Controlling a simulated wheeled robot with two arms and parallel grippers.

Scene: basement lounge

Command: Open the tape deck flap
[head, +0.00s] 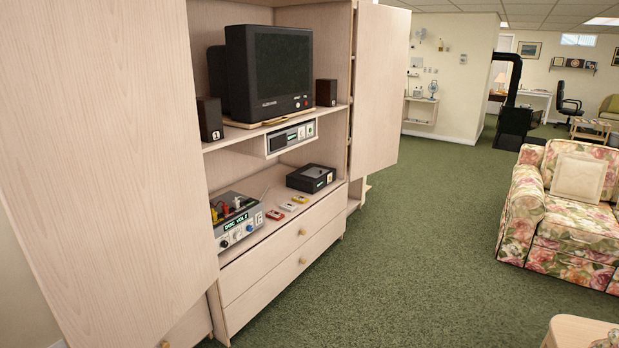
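A black box-shaped device (311,178) with a small lit green display sits on the lower shelf of the pale wood cabinet; it looks like the tape deck. Its top looks flat and closed, but I cannot make out the flap's edges. A silver-fronted unit (291,136) hangs under the television shelf. Neither of my grippers is in view.
A grey device (237,221) with knobs and coloured plugs stands at the shelf's left. A television (270,72) stands between two speakers above. The open cabinet doors (110,150) and (376,90) flank the shelves. Green carpet (410,250) is clear up to the floral sofa (570,215).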

